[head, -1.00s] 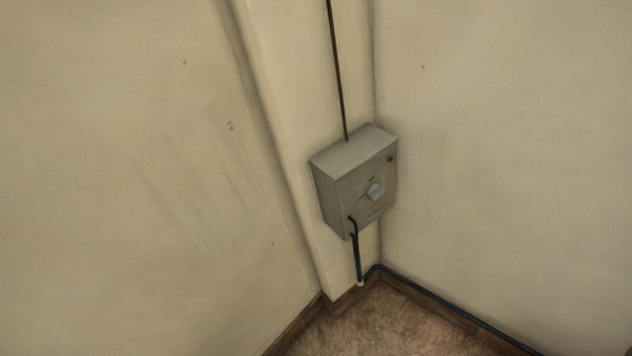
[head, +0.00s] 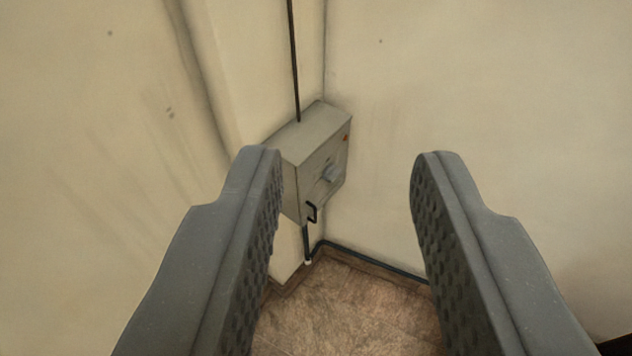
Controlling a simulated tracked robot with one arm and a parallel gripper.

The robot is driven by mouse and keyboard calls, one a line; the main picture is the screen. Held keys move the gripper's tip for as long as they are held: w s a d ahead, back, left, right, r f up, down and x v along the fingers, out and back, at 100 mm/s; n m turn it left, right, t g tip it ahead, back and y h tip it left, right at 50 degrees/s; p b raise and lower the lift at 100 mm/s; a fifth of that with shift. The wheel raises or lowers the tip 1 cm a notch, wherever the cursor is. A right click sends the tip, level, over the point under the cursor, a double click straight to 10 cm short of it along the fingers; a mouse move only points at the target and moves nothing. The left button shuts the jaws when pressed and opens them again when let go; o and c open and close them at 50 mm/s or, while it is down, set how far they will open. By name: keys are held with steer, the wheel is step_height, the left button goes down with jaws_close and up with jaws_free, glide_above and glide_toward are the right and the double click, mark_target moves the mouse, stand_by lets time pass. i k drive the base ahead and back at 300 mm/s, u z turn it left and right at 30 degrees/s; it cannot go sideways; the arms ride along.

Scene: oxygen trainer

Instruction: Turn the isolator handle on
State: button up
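The isolator box (head: 307,145) is a grey box on a pilaster in the room corner, a little left of the picture's middle. Its handle (head: 331,175) is a small light grey knob on the front face, seen at a steep angle, so its setting cannot be read. My gripper (head: 345,160) is open and empty, with a wide gap between its two dark grey fingers. The left finger overlaps the lower left of the box in the picture. The handle shows between the fingers, apart from both.
A dark cable (head: 293,60) runs down the wall into the box top. A black hook-shaped piece (head: 312,212) sits at the box's lower front. A pipe (head: 360,257) follows the skirting on the right. The brown floor (head: 345,310) between the fingers looks clear.

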mark_target(330, 172)
steer(key=u, duration=1.15)
steer(key=k, duration=0.75)
steer(key=z, duration=0.6)
steer(key=i, duration=1)
steer(key=u, duration=0.05)
